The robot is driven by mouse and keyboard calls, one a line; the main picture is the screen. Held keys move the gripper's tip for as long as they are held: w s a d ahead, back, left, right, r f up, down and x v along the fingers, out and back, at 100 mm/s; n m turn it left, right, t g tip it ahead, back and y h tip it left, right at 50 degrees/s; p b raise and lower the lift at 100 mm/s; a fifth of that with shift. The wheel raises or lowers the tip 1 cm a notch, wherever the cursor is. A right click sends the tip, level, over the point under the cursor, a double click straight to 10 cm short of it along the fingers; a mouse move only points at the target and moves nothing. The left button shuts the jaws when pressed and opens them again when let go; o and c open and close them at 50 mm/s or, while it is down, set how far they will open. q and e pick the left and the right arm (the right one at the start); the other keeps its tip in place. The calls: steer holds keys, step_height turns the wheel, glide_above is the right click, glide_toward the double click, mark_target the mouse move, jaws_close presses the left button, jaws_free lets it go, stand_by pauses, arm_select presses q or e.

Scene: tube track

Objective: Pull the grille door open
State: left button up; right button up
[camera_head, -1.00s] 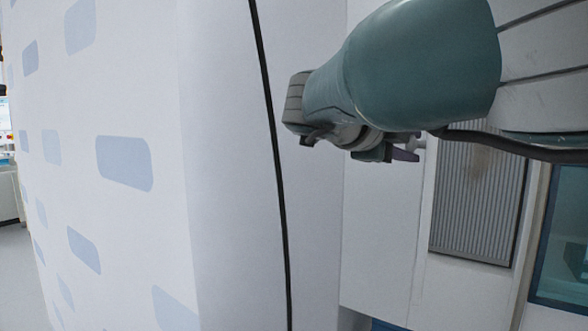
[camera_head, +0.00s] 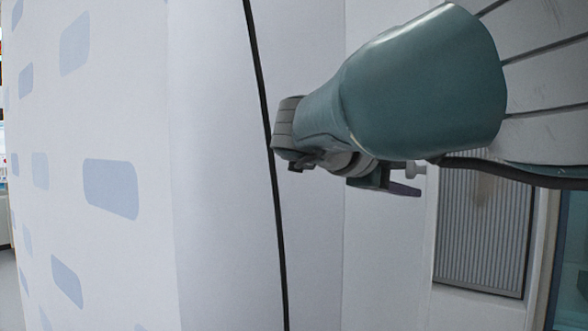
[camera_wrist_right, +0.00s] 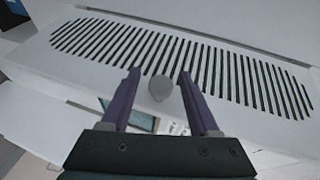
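In the right wrist view, the grille door is a white panel (camera_wrist_right: 228,84) with a long row of dark slots. The fingers are apart, with visible gaps on both sides of the knob. In the head view, my right gripper (camera_head: 398,184) is partly hidden behind its own wrist, and a small pale knob (camera_head: 413,170) shows close beside the fingers. The slotted face is not clearly visible there. My left gripper is not in view.
A large white wall (camera_head: 140,250) with pale blue patches fills the left. A grey ribbed panel (camera_head: 485,220) and a bluish window (camera_head: 570,265) are at right, behind my arm.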

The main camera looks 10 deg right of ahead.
steer(key=shift+r, duration=0.1)
steer(key=shift+a+r+p, duration=0.1)
steer(key=shift+r+p, duration=0.2)
steer(key=shift+p, duration=0.05)
step_height(320, 180, up, 19)
steer(key=p, duration=1.9)
steer(key=shift+r, duration=0.2)
steer(key=shift+c, duration=0.3)
